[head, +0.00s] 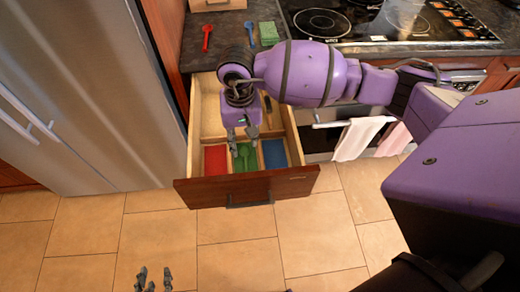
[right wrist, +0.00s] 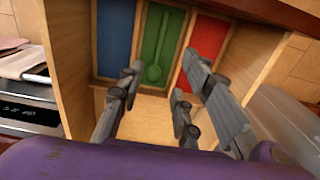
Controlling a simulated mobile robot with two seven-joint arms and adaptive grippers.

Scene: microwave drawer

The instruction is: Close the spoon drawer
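The wooden drawer (head: 240,190) is pulled out, with its brown front and dark handle (head: 249,200) facing the floor area. It holds a red compartment (head: 215,160), a green one with a green spoon (head: 244,155), and a blue one (head: 274,154). My right gripper (head: 242,145) is over the drawer's inside, fingers apart and empty. In the right wrist view its fingers (right wrist: 165,80) point toward the coloured compartments, and the green spoon (right wrist: 154,72) shows between them. My left gripper (head: 153,282) is low at the bottom edge, fingers apart, away from the drawer.
A red spoon (head: 207,36), a blue spoon (head: 250,34) and a green sponge (head: 269,33) lie on the dark counter (head: 229,52). The fridge (head: 85,95) stands to the left. The stove (head: 385,22) and hanging towels (head: 357,138) are to the right. The tiled floor (head: 235,240) before the drawer is clear.

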